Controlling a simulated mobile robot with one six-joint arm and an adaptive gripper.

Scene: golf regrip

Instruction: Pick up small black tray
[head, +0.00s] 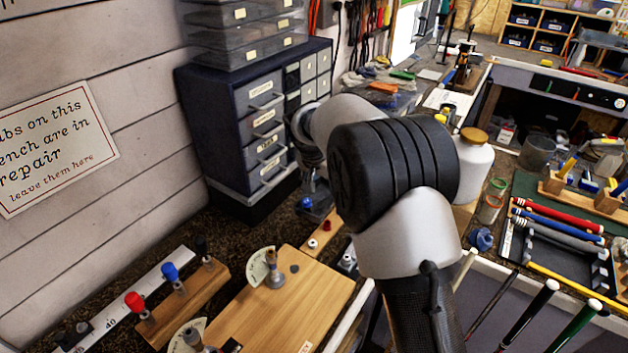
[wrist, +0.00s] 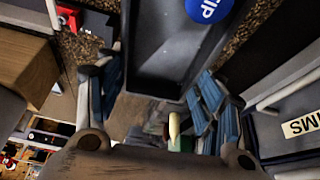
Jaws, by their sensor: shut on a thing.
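The small black tray (wrist: 165,72) fills the upper middle of the wrist view, with a round blue piece with white lettering (wrist: 208,8) in it. My gripper (wrist: 160,82) has its blue-padded fingers on both sides of the tray's near end and is shut on it. In the head view the tray (head: 319,211) is small and partly hidden by my arm, near the front of the drawer cabinet. My gripper (head: 315,182) is above it there, mostly behind my wrist. Whether the tray touches the bench is unclear.
The drawer cabinet (head: 262,120) stands close behind; its labelled drawer (wrist: 290,115) is near my right finger in the wrist view. A wooden board (head: 285,312) and a rack with coloured pieces (head: 180,300) lie in front. A white jar (head: 474,165) stands right of my arm.

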